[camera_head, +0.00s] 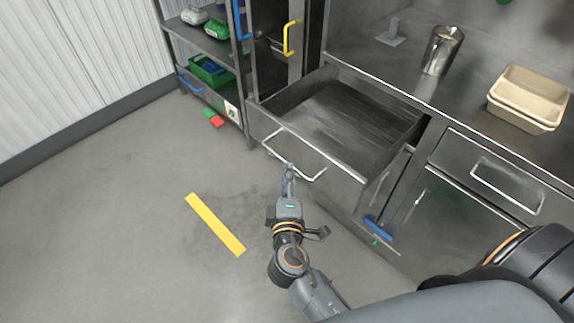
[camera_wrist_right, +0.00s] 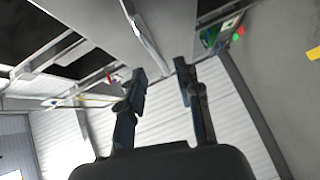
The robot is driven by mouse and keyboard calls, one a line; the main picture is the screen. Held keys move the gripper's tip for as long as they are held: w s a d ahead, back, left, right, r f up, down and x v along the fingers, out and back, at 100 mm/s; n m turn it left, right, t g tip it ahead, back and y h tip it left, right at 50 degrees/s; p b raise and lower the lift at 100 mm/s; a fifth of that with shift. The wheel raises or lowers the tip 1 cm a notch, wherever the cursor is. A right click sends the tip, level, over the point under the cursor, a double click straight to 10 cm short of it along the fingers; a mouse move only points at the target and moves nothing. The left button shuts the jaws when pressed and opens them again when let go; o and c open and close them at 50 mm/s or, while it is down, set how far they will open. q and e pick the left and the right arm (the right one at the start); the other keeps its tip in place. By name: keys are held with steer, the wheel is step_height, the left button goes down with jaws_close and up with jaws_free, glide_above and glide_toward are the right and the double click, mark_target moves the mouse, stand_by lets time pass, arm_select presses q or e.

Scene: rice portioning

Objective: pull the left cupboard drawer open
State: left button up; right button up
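The left cupboard drawer (camera_head: 265,125) stands pulled out from the steel cabinet, and its empty inside shows in the head view. Its bar handle (camera_head: 312,179) is on the front panel. My right gripper (camera_head: 288,168) is at the middle of this handle, with its tips overlapping the bar in the picture. In the right wrist view my right gripper's two fingers (camera_wrist_right: 163,82) are apart, and the handle (camera_wrist_right: 140,35) runs down toward the gap between them. I cannot tell whether a finger touches the bar. My left gripper is not in view.
A shut drawer (camera_head: 460,160) is to the right. A metal cup (camera_head: 441,50) and tan trays (camera_head: 530,95) stand on the counter. A shelf rack (camera_head: 215,50) with a green crate (camera_head: 208,70) is at the left. The floor around a yellow strip (camera_head: 215,224) is clear.

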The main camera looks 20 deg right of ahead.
steer(key=v, duration=0.6)
steer(key=shift+f, duration=0.1)
stand_by(0.3)
steer(key=s+a+f+m+g+y+p, duration=0.1)
steer(key=s+f+g+y, duration=0.3)
steer(key=f, duration=1.2)
steer(key=s+a+f+g+y, duration=0.1)
steer(key=s+f+g, duration=0.45)
steer(key=f, duration=1.15)
steer(key=s+d+f+m+g, duration=0.1)
steer(key=s+d+f+m, duration=0.2)
steer(key=s+f, duration=0.2)
steer(key=s+d+f+m+g, duration=0.2)
steer(key=s+f, duration=0.3)
steer(key=s, duration=0.6)
steer(key=s+d+f+m+g+y+p, duration=0.1)
steer(key=s+d+f+m, duration=0.2)
steer(key=s+d+f, duration=0.2)
steer(key=s, duration=0.3)
steer(key=shift+s+m+g, duration=0.25)
steer(key=shift+m+g, duration=0.05)
steer(key=shift+g, duration=0.05)
steer(key=shift+a, duration=0.1)
